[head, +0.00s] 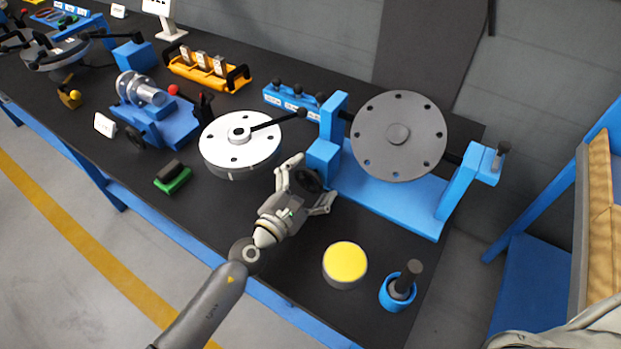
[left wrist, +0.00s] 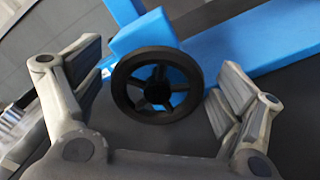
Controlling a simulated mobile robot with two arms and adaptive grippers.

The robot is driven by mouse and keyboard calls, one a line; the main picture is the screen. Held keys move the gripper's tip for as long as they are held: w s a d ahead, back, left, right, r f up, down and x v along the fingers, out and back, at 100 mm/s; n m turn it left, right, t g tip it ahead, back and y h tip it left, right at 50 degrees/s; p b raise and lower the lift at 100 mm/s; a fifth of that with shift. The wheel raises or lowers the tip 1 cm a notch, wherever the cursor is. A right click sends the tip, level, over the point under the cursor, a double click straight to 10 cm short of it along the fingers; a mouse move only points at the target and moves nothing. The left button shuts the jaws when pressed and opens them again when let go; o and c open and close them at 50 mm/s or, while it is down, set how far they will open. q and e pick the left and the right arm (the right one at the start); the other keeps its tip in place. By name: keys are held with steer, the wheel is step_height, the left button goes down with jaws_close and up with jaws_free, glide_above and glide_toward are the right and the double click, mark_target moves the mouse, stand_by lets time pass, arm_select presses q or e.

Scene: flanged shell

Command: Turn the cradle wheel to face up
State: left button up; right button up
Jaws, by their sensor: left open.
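The black spoked cradle wheel (head: 307,180) is at the left end of the blue cradle (head: 390,201), beside its blue gearbox block (head: 323,160). In the left wrist view the wheel (left wrist: 157,85) shows its rim and spokes face-on. The cradle carries a grey round flange (head: 399,136) with a ring of bolt holes and a central hub; its face is tilted toward me, not level. My left gripper (head: 311,181) is open, with one finger on either side of the wheel; gaps show between rim and fingers in the left wrist view (left wrist: 160,78).
A white round cover (head: 240,153) with a black handle lies left of the cradle. A yellow-topped puck (head: 345,261) and a blue cup (head: 398,290) with a dark-handled tool stand near the front right. A blue tray with black knobs (head: 291,101) is behind.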

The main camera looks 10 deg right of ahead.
arm_select(q)
steer(key=c, duration=1)
steer(key=shift+c, duration=0.2)
